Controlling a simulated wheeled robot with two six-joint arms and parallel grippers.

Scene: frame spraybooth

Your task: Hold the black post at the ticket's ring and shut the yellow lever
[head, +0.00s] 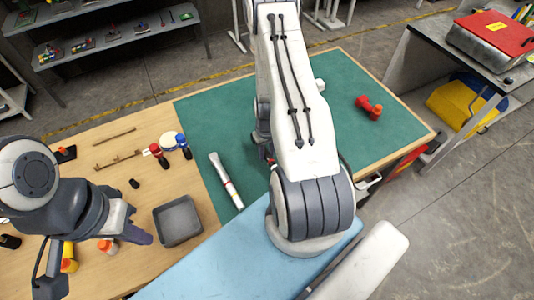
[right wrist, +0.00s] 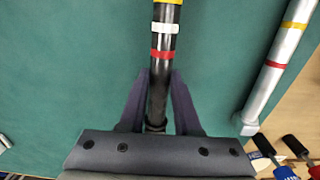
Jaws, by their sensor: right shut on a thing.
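The black post (right wrist: 165,85) runs upright through the middle of the right wrist view, with yellow, white and red rings. My right gripper (right wrist: 160,77) is shut on it just below the red ring, with one finger on each side. In the head view my right arm hides this post and the gripper. My left gripper (head: 138,236) is over the wooden table part near a grey tray, away from the posts; whether its fingers are apart is unclear. I cannot make out the ticket or the yellow lever.
A silver post (head: 227,181) with coloured rings lies on the green mat (head: 330,95), left of my right arm. A grey tray (head: 178,221) and several small tools are on the wooden part. A red dumbbell-like thing (head: 369,107) lies right. The mat's right part is mostly clear.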

